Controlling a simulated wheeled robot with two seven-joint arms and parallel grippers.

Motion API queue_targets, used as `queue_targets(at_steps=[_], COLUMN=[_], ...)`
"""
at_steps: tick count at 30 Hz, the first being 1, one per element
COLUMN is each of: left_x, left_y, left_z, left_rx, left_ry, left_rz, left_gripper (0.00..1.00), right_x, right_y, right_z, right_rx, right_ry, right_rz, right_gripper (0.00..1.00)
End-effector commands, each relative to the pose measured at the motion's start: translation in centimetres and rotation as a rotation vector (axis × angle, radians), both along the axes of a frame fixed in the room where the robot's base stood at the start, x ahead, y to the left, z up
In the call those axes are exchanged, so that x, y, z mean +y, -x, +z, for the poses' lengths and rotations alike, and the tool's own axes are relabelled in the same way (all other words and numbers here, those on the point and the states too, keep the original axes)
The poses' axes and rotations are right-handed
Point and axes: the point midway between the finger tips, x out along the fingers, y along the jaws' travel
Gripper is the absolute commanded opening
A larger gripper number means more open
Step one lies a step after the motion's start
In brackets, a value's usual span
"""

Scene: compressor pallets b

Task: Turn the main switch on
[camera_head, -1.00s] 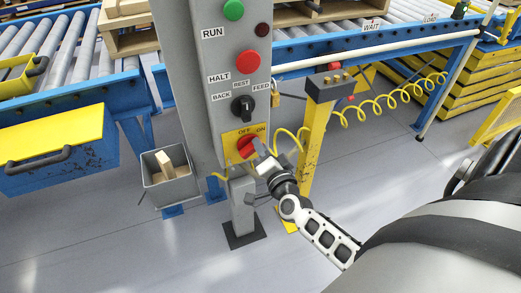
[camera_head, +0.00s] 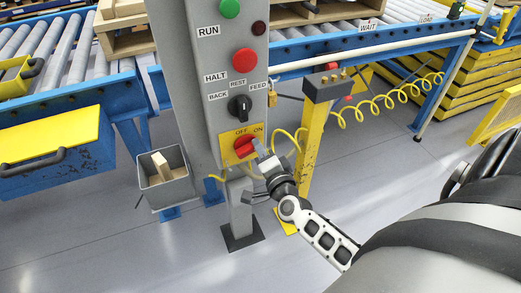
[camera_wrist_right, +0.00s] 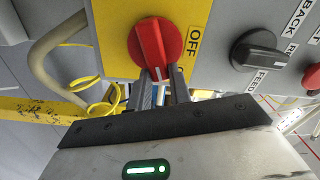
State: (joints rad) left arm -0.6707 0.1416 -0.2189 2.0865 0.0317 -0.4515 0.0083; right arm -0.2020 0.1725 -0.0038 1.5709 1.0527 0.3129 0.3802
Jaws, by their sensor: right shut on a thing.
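The main switch is a red rotary knob (camera_head: 243,148) on a yellow plate (camera_head: 228,157) low on the grey control post. The plate is marked OFF at upper left and ON at upper right. My right gripper (camera_head: 258,148) is at the right side of the knob. In the right wrist view the red knob (camera_wrist_right: 155,40) has its raised bar pointing toward my gripper, a white mark at that end. The right gripper's fingers (camera_wrist_right: 160,78) are shut on this end of the bar. OFF shows beside the knob; ON is hidden there. My left gripper is not in view.
Above the switch are a black selector (camera_head: 239,107), a red HALT button (camera_head: 245,60) and a green RUN button (camera_head: 229,8). A yellow stand (camera_head: 314,130) with a coiled yellow hose is close on the right. A grey bin (camera_head: 168,190) stands at the left.

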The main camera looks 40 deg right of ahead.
Motion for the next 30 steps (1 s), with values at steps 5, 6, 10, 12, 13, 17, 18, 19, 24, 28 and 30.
queue_targets(at_steps=[5, 6, 10, 12, 13, 17, 18, 19, 24, 28, 30], left_x=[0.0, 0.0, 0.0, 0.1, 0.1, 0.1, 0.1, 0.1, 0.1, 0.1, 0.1], left_y=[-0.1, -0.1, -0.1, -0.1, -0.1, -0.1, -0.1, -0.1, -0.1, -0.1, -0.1], left_z=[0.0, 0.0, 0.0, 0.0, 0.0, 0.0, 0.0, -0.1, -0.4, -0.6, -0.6], left_rx=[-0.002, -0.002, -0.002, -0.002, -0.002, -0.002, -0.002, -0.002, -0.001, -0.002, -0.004], left_ry=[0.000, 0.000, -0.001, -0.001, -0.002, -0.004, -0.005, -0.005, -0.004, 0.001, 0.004], left_rz=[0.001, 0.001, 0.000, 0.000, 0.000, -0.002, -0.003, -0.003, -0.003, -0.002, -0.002], left_gripper=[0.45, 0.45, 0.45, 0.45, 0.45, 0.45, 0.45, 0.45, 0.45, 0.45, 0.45], right_x=[0.0, 0.0, 0.0, 0.1, 0.1, 0.5, 0.6, 0.8, 1.8, 2.5, 2.8], right_y=[0.1, 0.0, 0.0, 0.2, 0.3, 1.9, 2.6, 3.2, 7.3, 10.4, 11.8], right_z=[-0.1, -0.1, -0.1, -0.1, -0.1, -0.2, -0.1, -0.2, -0.3, -0.3, -0.3], right_rx=[0.002, 0.001, 0.001, 0.002, 0.002, 0.003, 0.003, 0.004, 0.007, 0.007, 0.006], right_ry=[-0.004, -0.003, -0.002, -0.001, -0.001, -0.001, -0.001, -0.001, -0.002, -0.002, -0.003], right_rz=[0.000, 0.000, 0.001, 0.000, 0.000, 0.000, 0.000, 0.001, 0.002, 0.002, 0.001], right_gripper=[0.42, 0.42, 0.42, 0.42, 0.42, 0.42, 0.42, 0.42, 0.42, 0.42, 0.42])
